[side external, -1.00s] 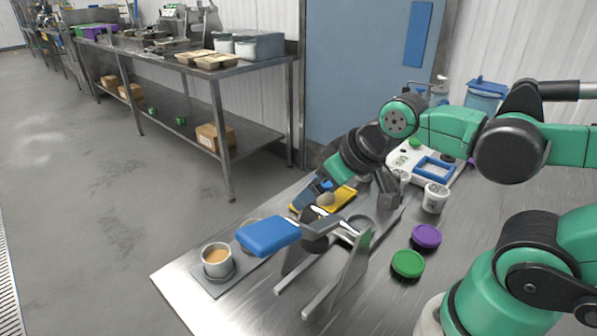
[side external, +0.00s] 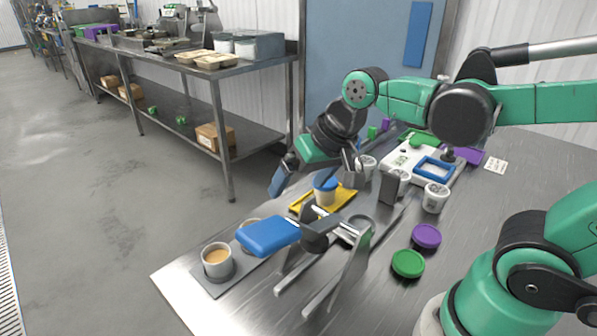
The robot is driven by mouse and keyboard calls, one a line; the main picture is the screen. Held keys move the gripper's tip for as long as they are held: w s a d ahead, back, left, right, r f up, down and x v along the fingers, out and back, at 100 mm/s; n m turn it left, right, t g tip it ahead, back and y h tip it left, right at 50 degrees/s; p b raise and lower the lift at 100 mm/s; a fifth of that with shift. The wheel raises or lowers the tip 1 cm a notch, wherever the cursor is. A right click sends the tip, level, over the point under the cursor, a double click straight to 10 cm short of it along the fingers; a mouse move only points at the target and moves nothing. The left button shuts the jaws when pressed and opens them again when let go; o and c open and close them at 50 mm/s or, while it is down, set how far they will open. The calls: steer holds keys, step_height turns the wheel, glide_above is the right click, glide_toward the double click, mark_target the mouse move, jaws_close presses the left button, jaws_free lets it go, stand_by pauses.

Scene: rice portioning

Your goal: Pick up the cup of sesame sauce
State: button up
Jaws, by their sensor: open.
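A grey metal cup with a tan sauce (side external: 217,264) stands upright on a dark flat mat (side external: 208,286) at the near left corner of the table; the sauce looks like sesame sauce. My gripper (side external: 277,182) is raised above the far left edge of the table, up and to the right of this cup and well apart from it. Its blue-grey fingers point down and are seen nearly edge-on, with nothing seen between them. Another round cup rim (side external: 250,224) shows behind a blue handle, which hides most of it.
A blue-topped pale container (side external: 325,192) stands on a yellow tray (side external: 342,198). Purple (side external: 426,236) and green (side external: 407,264) lids lie at right. A white scale (side external: 415,160) stands behind.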

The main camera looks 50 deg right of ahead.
steer(key=w+a+f+m+g+y, duration=0.2)
steer(key=w+a+m+g, duration=0.2)
steer(key=w+a+m, duration=0.15)
steer(key=m+g+y, duration=0.1)
steer(key=m+g, duration=0.2)
steer(key=m, duration=0.2)
glide_toward(215, 276)
steer(key=shift+w+d+f, duration=0.3)
steer(key=shift+w+f, duration=0.1)
steer(key=shift+f, duration=0.15)
steer(key=shift+a+f, duration=0.3)
steer(key=shift+f, duration=0.3)
steer(key=shift+x, duration=2.35)
steer(key=c, duration=1.4)
steer(key=shift+r, duration=0.25)
